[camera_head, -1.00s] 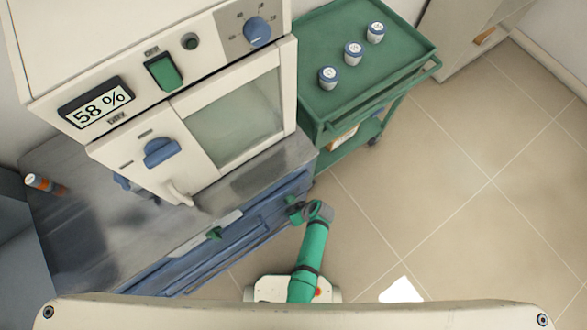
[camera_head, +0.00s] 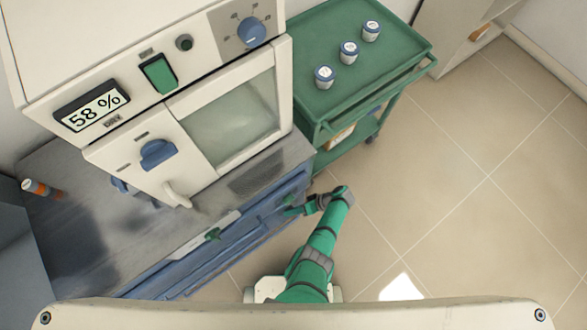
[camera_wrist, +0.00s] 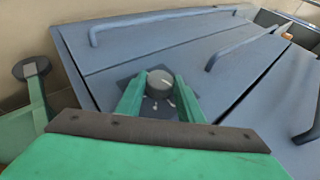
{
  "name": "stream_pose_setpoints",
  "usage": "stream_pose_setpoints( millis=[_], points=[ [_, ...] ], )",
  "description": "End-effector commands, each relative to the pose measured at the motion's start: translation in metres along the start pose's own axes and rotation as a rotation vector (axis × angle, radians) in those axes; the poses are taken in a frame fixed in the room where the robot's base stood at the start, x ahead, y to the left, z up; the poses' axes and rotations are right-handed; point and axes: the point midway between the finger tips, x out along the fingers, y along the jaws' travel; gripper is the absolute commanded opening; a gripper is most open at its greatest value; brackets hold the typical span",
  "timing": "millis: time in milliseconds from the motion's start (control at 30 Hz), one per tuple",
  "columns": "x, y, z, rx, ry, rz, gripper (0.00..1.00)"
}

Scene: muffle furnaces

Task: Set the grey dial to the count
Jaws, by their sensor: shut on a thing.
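The grey dial (camera_wrist: 160,82) is a round knob with a pale pointer line, set on a dark square plate on the blue cabinet front in the wrist view. Pale marks show around its lower edge. My gripper (camera_wrist: 158,92) has its two green fingers on either side of the dial, shut on it. In the head view my gripper (camera_head: 291,210) is at the right end of the cabinet front, and the dial is hard to make out there. Three white jars with blue bands, the nearest jar (camera_head: 324,77) among them, stand in a row on the green cart (camera_head: 395,65).
A white furnace (camera_head: 140,40) stands on the grey bench top (camera_head: 60,240), with a blue knob (camera_head: 251,32) and a display (camera_head: 92,106) reading 58 %. An orange-and-white bottle (camera_head: 40,187) lies at the left. Blue drawer handles (camera_wrist: 230,52) stick out near my gripper. Floor to the right is clear.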

Motion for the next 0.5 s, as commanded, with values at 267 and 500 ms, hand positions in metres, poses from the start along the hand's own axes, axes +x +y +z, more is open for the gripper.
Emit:
stream_pose_setpoints(
  millis=[267, 500],
  points=[
    [-0.0003, 0.0007, -0.0009, 0.027, 0.001, -0.068, 0.11],
    [0.0003, 0.0011, 0.0000, 0.040, 0.000, -0.099, 0.11]
  ],
)
